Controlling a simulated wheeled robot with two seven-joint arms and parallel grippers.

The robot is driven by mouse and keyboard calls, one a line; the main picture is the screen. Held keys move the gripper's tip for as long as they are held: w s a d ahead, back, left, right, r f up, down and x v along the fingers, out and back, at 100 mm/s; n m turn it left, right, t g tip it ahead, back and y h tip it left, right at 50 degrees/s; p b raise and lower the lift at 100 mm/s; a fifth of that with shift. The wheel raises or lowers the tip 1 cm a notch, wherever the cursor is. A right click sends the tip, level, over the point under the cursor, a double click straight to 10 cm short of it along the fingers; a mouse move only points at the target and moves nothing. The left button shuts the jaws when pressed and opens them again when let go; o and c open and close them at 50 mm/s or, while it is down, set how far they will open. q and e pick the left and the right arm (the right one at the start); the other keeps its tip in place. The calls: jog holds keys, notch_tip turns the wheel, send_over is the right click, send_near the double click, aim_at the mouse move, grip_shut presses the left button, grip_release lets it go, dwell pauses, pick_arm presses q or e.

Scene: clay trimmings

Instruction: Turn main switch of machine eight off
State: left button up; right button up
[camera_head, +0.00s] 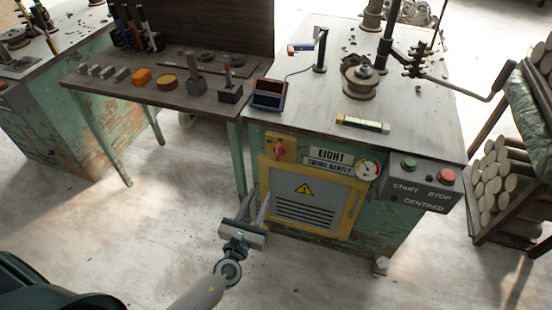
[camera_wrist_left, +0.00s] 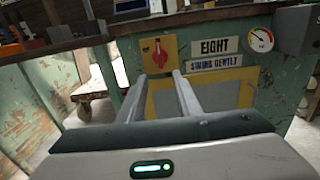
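Machine eight is the worn green cabinet with a sign (camera_head: 330,153) reading "EIGHT"; the sign also shows in the left wrist view (camera_wrist_left: 215,47). Its main switch is a red rotary knob (camera_head: 280,149) on a yellow plate, left of the sign. In the left wrist view the red knob (camera_wrist_left: 159,52) looks upright, just above and between my fingertips. My left gripper (camera_head: 256,198) is open and empty, below the switch in the head view and apart from it. Its fingers (camera_wrist_left: 166,82) point toward the cabinet front. My right gripper is not in view.
A yellow-framed panel (camera_head: 269,190) with a warning triangle lies below the switch. A gauge (camera_head: 368,168) and a start/stop box (camera_head: 422,181) are to the right. A wooden side table (camera_head: 170,105) with tools stands left. The floor in front is clear.

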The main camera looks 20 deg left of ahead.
aim_at(277, 157)
pick_arm(q)
jog(key=shift+w, duration=0.15)
jog(key=w, duration=1.7)
jog(key=shift+p, duration=0.35)
grip_shut()
